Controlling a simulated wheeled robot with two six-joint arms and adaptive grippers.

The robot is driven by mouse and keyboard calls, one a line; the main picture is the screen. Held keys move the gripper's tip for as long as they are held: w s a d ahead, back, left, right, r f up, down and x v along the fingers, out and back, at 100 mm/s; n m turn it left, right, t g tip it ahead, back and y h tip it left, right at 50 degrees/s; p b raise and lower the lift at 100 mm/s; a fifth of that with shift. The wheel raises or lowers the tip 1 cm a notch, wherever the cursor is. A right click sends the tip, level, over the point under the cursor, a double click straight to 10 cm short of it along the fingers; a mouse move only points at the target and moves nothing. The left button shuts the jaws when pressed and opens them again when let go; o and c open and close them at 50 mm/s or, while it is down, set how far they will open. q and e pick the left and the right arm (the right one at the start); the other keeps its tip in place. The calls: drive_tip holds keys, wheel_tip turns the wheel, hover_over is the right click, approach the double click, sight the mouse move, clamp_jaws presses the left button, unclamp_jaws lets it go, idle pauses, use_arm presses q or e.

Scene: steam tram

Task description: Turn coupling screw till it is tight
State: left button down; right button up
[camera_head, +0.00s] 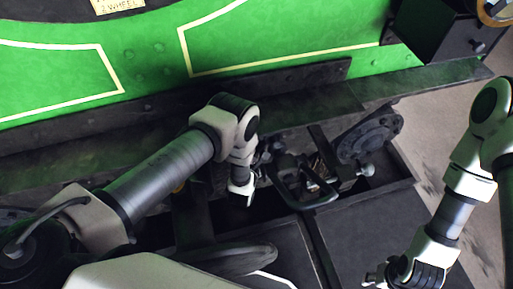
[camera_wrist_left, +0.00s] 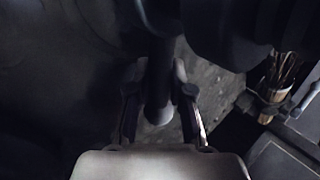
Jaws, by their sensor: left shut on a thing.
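In the left wrist view, a dark bar with a rounded end (camera_wrist_left: 159,108) stands between the two fingers of my left gripper (camera_wrist_left: 160,100); it appears to be the coupling screw's handle. The left gripper is shut on it. In the head view, my left gripper (camera_head: 262,160) is at the left side of the dark coupling (camera_head: 300,186), mostly hidden by my own wrist. The screw thread is not clearly visible, so its tightness cannot be told. My right gripper (camera_head: 378,277) hangs at the lower right, away from the coupling; its fingers are too small to judge.
A round dark buffer (camera_head: 371,136) stands right of the coupling. A green tram side (camera_head: 150,65) with a dark beam rises behind. A bundle of thin sticks (camera_wrist_left: 282,72) is close on the right in the wrist view. Dark flat panels (camera_head: 375,235) lie in front.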

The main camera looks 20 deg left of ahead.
use_arm(q)
drive_tip(key=shift+w+d+n, duration=0.15)
drive_tip(key=shift+w+n, duration=0.1)
drive_tip(key=shift+n, duration=0.05)
drive_tip(key=shift+t, duration=0.3)
drive_tip(key=c, duration=1.3)
unclamp_jaws()
drive_tip(key=shift+f, duration=0.1)
drive_tip(key=s+r, duration=0.2)
drive_tip(key=s, duration=0.9)
drive_tip(key=shift+s+d+r, duration=0.15)
drive_tip(key=shift+s, duration=0.2)
drive_tip(key=shift+c, duration=0.3)
